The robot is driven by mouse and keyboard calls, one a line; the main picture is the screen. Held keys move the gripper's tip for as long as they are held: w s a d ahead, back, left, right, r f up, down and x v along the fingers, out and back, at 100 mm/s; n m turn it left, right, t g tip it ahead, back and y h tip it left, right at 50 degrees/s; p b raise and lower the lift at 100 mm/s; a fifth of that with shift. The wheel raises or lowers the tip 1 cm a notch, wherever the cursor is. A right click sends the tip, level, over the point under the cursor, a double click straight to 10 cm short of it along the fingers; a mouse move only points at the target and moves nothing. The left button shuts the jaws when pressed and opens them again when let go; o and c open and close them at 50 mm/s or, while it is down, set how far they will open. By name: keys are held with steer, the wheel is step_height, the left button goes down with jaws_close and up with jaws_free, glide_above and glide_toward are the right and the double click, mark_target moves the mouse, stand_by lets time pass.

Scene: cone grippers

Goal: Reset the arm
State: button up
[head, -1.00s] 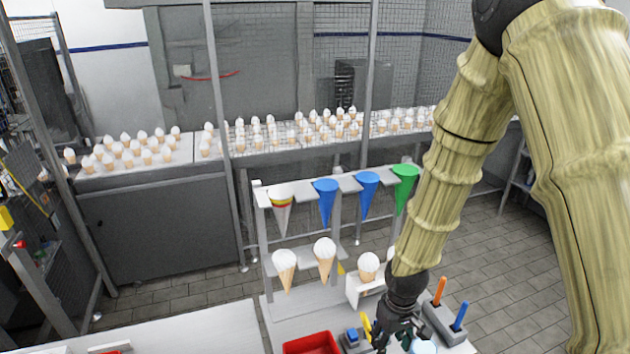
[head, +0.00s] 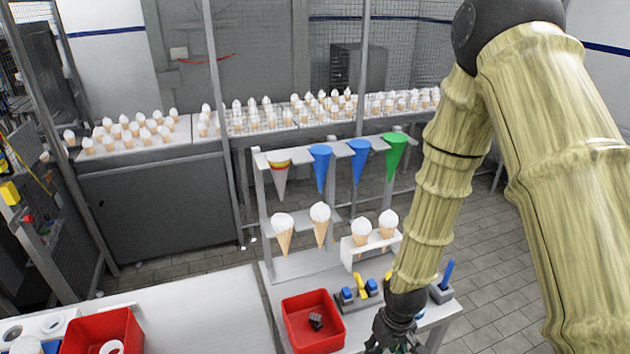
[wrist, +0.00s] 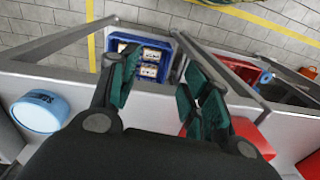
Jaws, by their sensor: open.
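My gripper (wrist: 160,85) is open and empty in the wrist view, its dark green finger pads apart above the table edge. In the head view my gripper (head: 392,345) is at the bottom, partly cut off by the frame, at the front right of the rack table. My arm comes down from the upper right, covered in a yellowish sleeve, and hides part of the table's right side.
A red bin (head: 313,325) stands on the table left of my gripper. A rack (head: 330,160) holds coloured cones and ice-cream cones behind. A blue crate (wrist: 150,62) and a light blue round container (wrist: 40,110) show in the wrist view.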

steer(key=s+d+f+m+b, duration=0.1)
steer(key=s+d+f+b, duration=0.2)
steer(key=s+f, duration=0.8)
steer(key=s+d+f+m+b, duration=0.2)
steer(key=s+f+b, duration=0.3)
steer(key=s+f, duration=0.6)
step_height(320, 180, down, 2)
steer(key=shift+d+f+m+h, duration=0.1)
steer(key=shift+d+m+h, duration=0.2)
steer(key=shift+d, duration=0.25)
